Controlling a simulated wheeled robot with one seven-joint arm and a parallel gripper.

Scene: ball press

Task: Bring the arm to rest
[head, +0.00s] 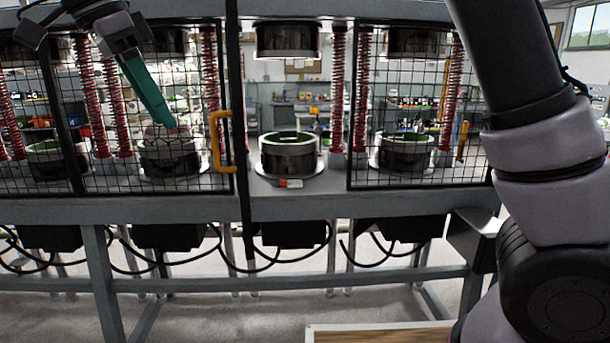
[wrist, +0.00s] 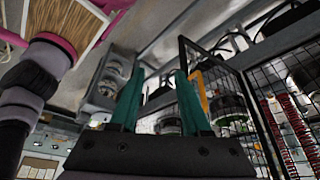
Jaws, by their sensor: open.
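My gripper (head: 168,120) is at the upper left of the head view, its teal fingers slanting down to the right in front of the left mesh door (head: 185,75) of the press. In the wrist view its two teal fingers (wrist: 160,71) stand apart with nothing held between them. My arm rises along the right side of the head view. I cannot tell whether the fingertips touch the mesh.
The press frame (head: 150,209) spans the view, with red springs (head: 337,90). A yellow handle (head: 217,142) is on the left door. The middle bay, holding a drum (head: 288,158), shows no mesh. A wooden tabletop (head: 380,334) lies at the bottom.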

